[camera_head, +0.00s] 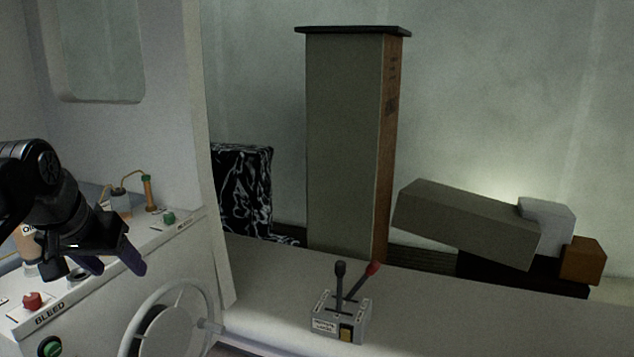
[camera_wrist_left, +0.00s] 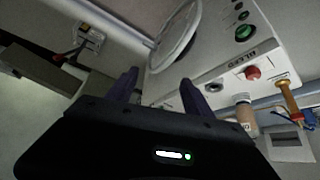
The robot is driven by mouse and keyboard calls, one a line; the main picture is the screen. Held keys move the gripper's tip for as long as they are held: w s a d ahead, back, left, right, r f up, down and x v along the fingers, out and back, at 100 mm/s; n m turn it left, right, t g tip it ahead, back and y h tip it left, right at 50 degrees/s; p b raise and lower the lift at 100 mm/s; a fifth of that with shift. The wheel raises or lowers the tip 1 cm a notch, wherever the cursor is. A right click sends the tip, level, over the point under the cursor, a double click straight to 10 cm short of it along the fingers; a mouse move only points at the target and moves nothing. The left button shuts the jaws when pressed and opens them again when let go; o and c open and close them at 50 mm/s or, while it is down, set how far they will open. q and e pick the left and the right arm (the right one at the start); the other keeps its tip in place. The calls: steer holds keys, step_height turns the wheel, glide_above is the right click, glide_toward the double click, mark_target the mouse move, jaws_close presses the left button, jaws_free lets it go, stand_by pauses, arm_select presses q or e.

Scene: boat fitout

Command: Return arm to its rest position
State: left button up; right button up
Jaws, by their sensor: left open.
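My left gripper (camera_head: 108,264) comes in from the left in the head view, above the white console (camera_head: 110,316). Its dark fingers are apart and nothing shows between them. In the left wrist view the two fingers of my left gripper (camera_wrist_left: 155,88) stand apart, with the console (camera_wrist_left: 205,50) beyond them. My right gripper is not in either view.
Near the left gripper are a red button (camera_head: 32,301), a bottle (camera_head: 27,250) and a brass cylinder (camera_head: 150,192). A steering wheel (camera_head: 172,325) fronts the console. A throttle box (camera_head: 341,317) with two levers sits on the ledge. A tall column and boxes stand behind.

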arm_select(q)
steer(key=w+d+f+t+h, duration=0.1)
steer(key=w+d+f, duration=0.2)
steer(key=w+f, duration=0.35)
steer(key=w+d+f+t+h, duration=0.15)
steer(key=w+f, duration=0.25)
steer(key=f, duration=0.6)
steer(key=s+d+f+n+g, duration=0.1)
steer(key=d+f, duration=0.4)
steer(key=f, duration=0.4)
steer(key=s+d+f, duration=0.1)
steer(key=d+f, duration=0.3)
steer(key=f, duration=0.6)
steer(key=s+d+f+g+h, duration=0.1)
steer(key=s+d+f, duration=0.3)
steer(key=s+f, duration=0.25)
steer(key=s+d+f+g+h, duration=0.1)
steer(key=s+d+f+g, duration=0.1)
steer(key=s+d+f, duration=0.5)
steer(key=s+d+f+g, duration=0.2)
steer(key=s+f, duration=0.3)
steer(key=s, duration=0.4)
steer(key=s+d+f+g, duration=0.2)
steer(key=s+f, duration=0.3)
steer(key=s, duration=0.3)
steer(key=shift+s+d+m, duration=0.3)
steer(key=shift+s+d, duration=0.05)
steer(key=shift+d, duration=0.35)
